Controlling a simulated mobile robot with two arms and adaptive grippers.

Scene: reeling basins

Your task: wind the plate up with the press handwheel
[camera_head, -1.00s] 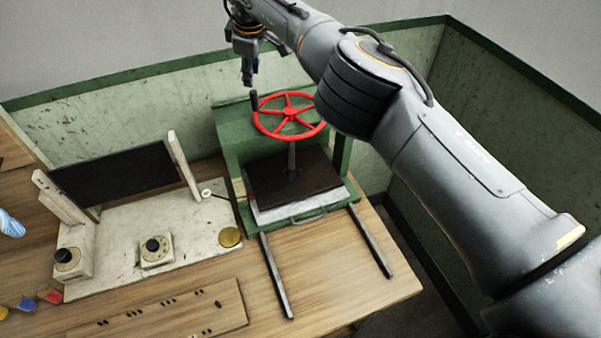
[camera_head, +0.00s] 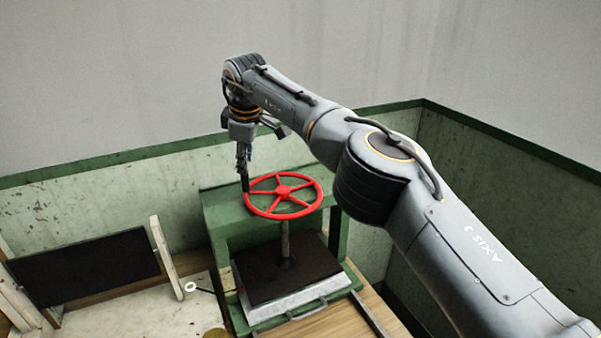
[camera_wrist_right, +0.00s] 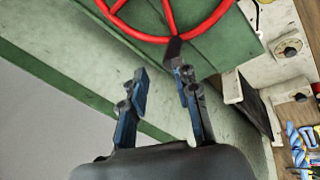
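The red press handwheel (camera_head: 284,190) with spokes tops the green press frame (camera_head: 222,222). Its black upright handle (camera_head: 245,184) is at the rim's left side; it also shows in the right wrist view (camera_wrist_right: 175,49). The dark plate (camera_head: 262,283) lies low in the press under the screw (camera_head: 285,240), over a pale slab. My right gripper (camera_head: 243,163) points down just above the handle. In the wrist view its fingers (camera_wrist_right: 160,74) are apart, with the handle by the right-hand fingertip; I cannot tell whether they touch. My left gripper is out of view.
Left of the press stand a dark panel (camera_head: 85,268) and a pale wooden post (camera_head: 165,257) on a pale base. Green walls (camera_head: 110,195) close in behind and right. In the wrist view, blue-and-white items (camera_wrist_right: 297,145) and knobs lie at the right.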

